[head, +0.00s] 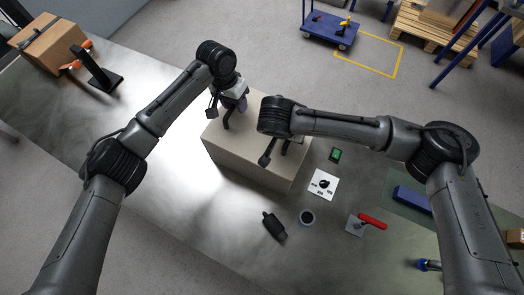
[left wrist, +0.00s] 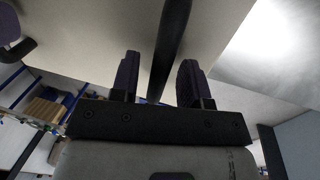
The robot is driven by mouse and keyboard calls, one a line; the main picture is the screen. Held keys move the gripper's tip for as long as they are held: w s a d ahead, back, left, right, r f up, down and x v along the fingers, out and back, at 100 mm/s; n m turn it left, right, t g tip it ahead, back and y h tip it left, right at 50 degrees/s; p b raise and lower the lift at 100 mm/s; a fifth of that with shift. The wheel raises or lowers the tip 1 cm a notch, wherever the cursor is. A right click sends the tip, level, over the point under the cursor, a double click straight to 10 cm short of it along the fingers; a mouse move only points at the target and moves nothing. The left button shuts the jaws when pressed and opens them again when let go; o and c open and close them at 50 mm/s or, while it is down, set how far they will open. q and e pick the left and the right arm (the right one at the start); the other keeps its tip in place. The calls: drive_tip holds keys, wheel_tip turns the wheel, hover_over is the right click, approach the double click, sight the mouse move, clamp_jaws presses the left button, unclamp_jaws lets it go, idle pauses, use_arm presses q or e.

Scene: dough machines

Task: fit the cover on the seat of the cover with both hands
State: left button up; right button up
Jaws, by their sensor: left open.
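A beige box-shaped body (head: 245,162), which looks like the cover, stands on the steel table with dark handles on its top. My left gripper (head: 237,104) is at the handle (head: 227,120) near its far left end. In the left wrist view the open fingers (left wrist: 159,80) stand either side of this dark handle bar (left wrist: 172,42), with gaps beside it. My right gripper is over the right part of the top, mostly hidden under its wrist; one finger (left wrist: 9,24) seems to show in the left wrist view, beside another dark handle. I cannot make out the seat.
On the steel table (head: 165,165) lie a dark tool (head: 274,226), a round cup (head: 307,217), a white plate with a black knob (head: 323,184), a green-screened device (head: 335,154) and a red-handled piece (head: 372,221). A cardboard box (head: 50,45) is far left. The table's left middle is clear.

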drive_tip(key=shift+a+r, duration=0.1)
drive_tip(key=shift+r, duration=0.05)
use_arm(q)
wheel_tip(320, 180, up, 12)
drive_tip(key=w+a, duration=0.1)
drive_tip(key=a, duration=0.1)
drive_tip(key=shift+f, duration=0.15)
use_arm(e)
drive_tip(key=v, duration=1.1)
drive_tip(key=shift+s+r, duration=0.15)
drive_tip(key=shift+r, duration=0.15)
drive_tip(key=shift+a, duration=0.1)
drive_tip(key=shift+r, duration=0.15)
use_arm(q)
drive_tip(key=w+a+r+p, duration=0.2)
drive_tip(key=w+a+p, duration=0.1)
drive_tip(key=a+p, duration=0.2)
drive_tip(key=shift+w+a+r+p, duration=0.2)
drive_tip(key=shift+a+r+p, duration=0.1)
drive_tip(key=shift+r+p, duration=0.1)
use_arm(e)
drive_tip(key=shift+r, duration=2.75)
